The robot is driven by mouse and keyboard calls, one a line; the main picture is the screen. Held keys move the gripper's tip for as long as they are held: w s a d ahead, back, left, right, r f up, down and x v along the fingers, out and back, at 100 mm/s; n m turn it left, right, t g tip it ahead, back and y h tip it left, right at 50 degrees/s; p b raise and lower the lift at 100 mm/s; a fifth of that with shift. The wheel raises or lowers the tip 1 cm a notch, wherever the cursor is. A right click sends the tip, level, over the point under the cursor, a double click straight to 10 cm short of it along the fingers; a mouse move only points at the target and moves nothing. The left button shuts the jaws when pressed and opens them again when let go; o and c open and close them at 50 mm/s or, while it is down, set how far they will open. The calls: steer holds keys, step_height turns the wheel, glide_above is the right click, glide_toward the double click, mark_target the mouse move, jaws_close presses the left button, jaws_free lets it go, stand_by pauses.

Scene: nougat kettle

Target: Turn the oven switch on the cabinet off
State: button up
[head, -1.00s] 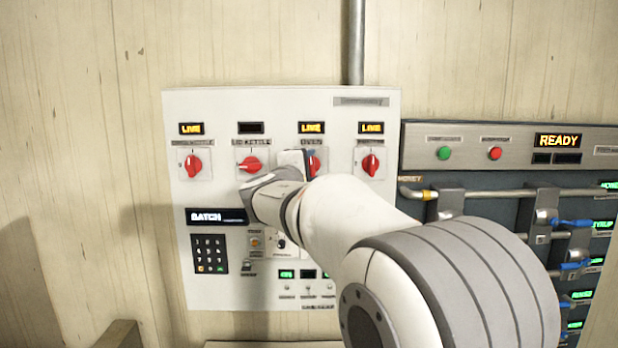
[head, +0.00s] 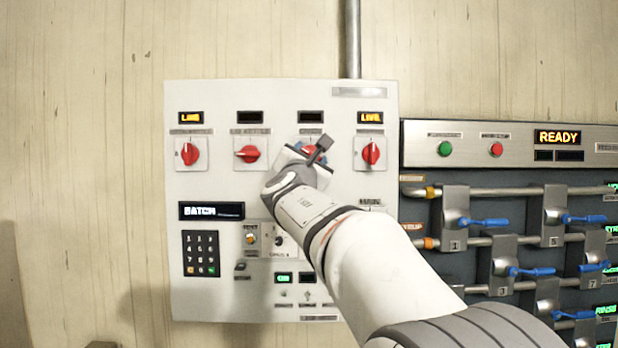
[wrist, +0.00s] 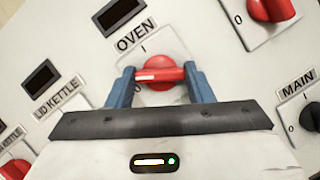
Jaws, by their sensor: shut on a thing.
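The oven switch is a red rotary knob (wrist: 165,73) under the OVEN label on the white cabinet panel (head: 350,235). In the wrist view its bar lies crosswise between my two blue fingers, with its white pointer mark toward the side of the 0. My gripper (wrist: 158,76) is shut on this knob, a finger at each end of the bar. In the head view my gripper (head: 310,154) covers most of the knob. The small display above the oven switch (head: 310,117) is dark.
Similar red knobs flank it: the lid kettle knob (head: 247,154) on the left and another knob (head: 371,153) close on the right. A black MAIN knob (wrist: 312,116) is in the wrist view. A rack with pipes and blue-handled valves (head: 510,240) stands right.

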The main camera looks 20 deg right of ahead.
steer(key=shift+o, duration=0.2)
steer(key=n+y+b, duration=0.1)
steer(key=n, duration=0.1)
steer(key=n+t+y+b, duration=0.1)
steer(key=n+b, duration=0.1)
steer(key=n+t+b, duration=0.1)
steer(key=n+b, duration=0.1)
steer(key=shift+d+f+n+y, duration=0.15)
steer(key=shift+f+n+y, duration=0.2)
steer(key=shift+n+y, duration=0.05)
steer(key=shift+r+n+t+y+b, duration=0.15)
steer(key=shift+n+t+y+b, duration=0.15)
steer(key=shift+n+y+b, duration=0.45)
steer(key=shift+n, duration=0.45)
steer(key=shift+c, duration=0.2)
steer(key=shift+r, duration=0.1)
steer(key=o, duration=1)
steer(key=shift+h, duration=0.25)
steer(key=b+v, duration=0.2)
steer(key=v, duration=0.6)
steer(key=shift+b, duration=0.3)
